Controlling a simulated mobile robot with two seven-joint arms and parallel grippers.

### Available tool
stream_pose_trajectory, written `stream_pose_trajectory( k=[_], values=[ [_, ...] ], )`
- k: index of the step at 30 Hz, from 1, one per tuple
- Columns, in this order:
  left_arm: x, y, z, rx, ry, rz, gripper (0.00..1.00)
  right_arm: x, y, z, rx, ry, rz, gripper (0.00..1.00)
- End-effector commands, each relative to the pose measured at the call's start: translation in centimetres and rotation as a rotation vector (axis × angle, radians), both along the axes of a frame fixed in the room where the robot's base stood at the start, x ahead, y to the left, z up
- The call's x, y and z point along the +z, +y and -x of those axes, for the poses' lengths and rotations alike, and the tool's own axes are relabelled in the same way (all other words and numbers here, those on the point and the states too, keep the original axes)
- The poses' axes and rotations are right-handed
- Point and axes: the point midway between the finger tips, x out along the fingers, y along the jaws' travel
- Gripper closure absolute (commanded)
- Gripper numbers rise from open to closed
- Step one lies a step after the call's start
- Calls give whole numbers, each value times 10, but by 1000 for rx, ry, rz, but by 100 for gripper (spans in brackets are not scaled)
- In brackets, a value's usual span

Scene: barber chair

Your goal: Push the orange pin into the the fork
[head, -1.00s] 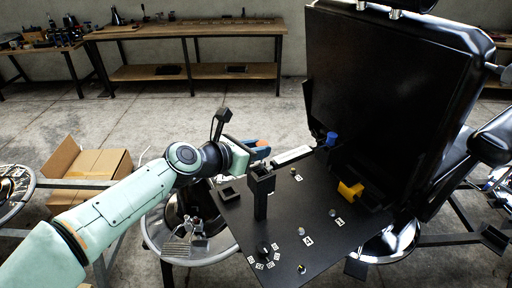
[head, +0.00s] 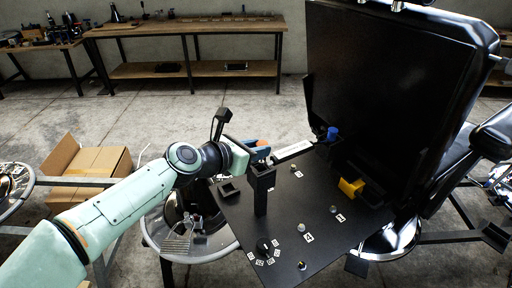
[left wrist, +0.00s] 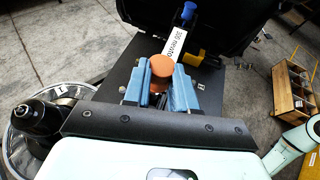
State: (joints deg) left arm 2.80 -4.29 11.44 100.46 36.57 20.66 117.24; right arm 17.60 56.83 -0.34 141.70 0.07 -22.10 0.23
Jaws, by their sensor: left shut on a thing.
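The orange pin (left wrist: 162,66) shows its round head between the blue fingers of my left gripper (left wrist: 162,88) in the left wrist view. The gripper is shut on it. In the head view the pin's orange end (head: 263,143) shows at the tip of my left gripper (head: 259,147), above the black post (head: 261,188). A white labelled bar (head: 293,152) runs from beside the post to a blue knob (head: 333,133). I cannot clearly make out the fork; the gripper hides the spot around the pin's lower end. My right gripper is not in view.
The black panel (head: 318,232) carries numbered studs, a dial (head: 264,246) and a yellow part (head: 350,188). The large black chair back (head: 385,95) stands close on the right. A metal bowl (head: 190,240) sits at lower left. A cardboard box (head: 92,165) lies farther left.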

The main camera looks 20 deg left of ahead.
Motion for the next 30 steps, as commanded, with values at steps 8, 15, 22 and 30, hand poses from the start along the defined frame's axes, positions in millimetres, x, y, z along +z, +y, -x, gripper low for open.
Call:
stream_pose_trajectory(
  k=[8, 15, 22, 30],
  values=[
    [-8, 0, 0, 0, -1, 0, 100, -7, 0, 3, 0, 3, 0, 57],
    [-14, 0, 0, 0, 0, 0, 100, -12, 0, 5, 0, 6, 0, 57],
    [-19, 0, 0, 0, 0, 0, 100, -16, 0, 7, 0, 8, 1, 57],
    [-26, 0, 0, 0, -1, 0, 100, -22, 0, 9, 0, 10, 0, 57]
  ],
)
